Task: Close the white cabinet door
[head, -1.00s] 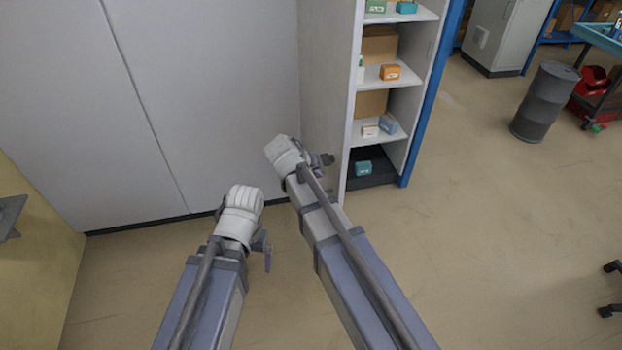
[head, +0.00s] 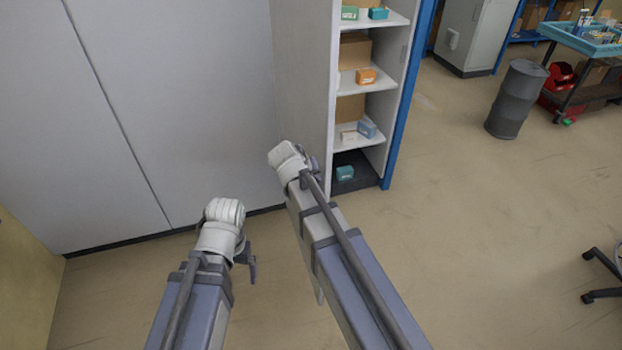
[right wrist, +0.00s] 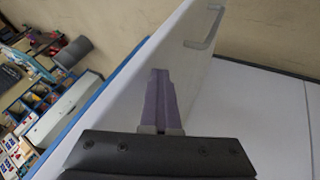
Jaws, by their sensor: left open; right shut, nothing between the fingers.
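The white cabinet (head: 331,120) stands at the upper middle of the head view with its shelves uncovered. A tall pale panel (head: 303,70) stands upright along the left of the shelves; I cannot tell whether it is the door or the side wall. In the right wrist view a white panel (right wrist: 190,75) bears a grey handle-like outline (right wrist: 207,28). My right gripper (right wrist: 160,75) is shut and empty, close in front of that panel; contact cannot be told. My left gripper (head: 225,212) is open, lower left of the right one and apart from the cabinet; its fingertips are mostly hidden.
Large flat white panels (head: 150,80) fill the left, with a dark strip at their foot. Small boxes sit on the shelves. A grey drum (head: 515,98), a cart with a blue tray (head: 585,40) and a chair base (head: 603,275) stand at right. The floor (head: 470,250) between is clear.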

